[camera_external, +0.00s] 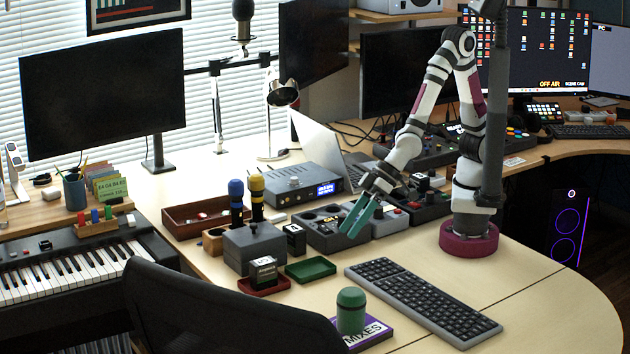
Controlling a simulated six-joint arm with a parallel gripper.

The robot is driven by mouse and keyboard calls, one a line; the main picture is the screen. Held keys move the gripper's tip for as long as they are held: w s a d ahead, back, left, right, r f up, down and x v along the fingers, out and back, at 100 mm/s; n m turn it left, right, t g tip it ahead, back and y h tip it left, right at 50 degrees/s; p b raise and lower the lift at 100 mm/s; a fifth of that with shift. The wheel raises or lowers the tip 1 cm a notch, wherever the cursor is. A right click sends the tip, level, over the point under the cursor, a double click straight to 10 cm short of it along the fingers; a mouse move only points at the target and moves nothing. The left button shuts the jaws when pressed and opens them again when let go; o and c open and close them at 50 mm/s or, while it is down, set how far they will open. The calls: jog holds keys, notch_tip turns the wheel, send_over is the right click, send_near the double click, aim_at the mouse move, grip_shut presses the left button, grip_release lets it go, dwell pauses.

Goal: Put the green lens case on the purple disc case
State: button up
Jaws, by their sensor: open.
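The green lens case (351,311) is a short upright cylinder with a rounded lid. It stands on the purple disc case (377,336), which lies flat at the front of the desk and carries a white label reading "MIXES". My gripper (354,220) is up and back from them, over the dark control boxes near the middle of the desk. Its teal finger part points down and to the left, apart from the lens case. The gripper is open, and I see nothing held in it. The gap between the fingers is hard to see from this side.
A dark keyboard (421,298) lies just right of the disc case. A green tray (310,269) and a red tray (250,289) holding a small dark box are behind it. A chair back (215,312) stands at front left. The desk's right front is clear.

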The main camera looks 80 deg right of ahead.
jog(key=d+r+m+g+h, duration=0.1)
jog(key=d+r+m+g, duration=0.15)
jog(key=d, duration=0.75)
jog(key=s+d+r+m+g+h, duration=0.2)
jog(key=s+d+r+m+g, duration=0.2)
jog(key=s+d, duration=1.1)
jog(key=shift+s+d+m+h, duration=0.3)
jog(key=shift+d+m, duration=0.45)
jog(key=shift+m, duration=0.3)
jog(key=shift+r, duration=0.1)
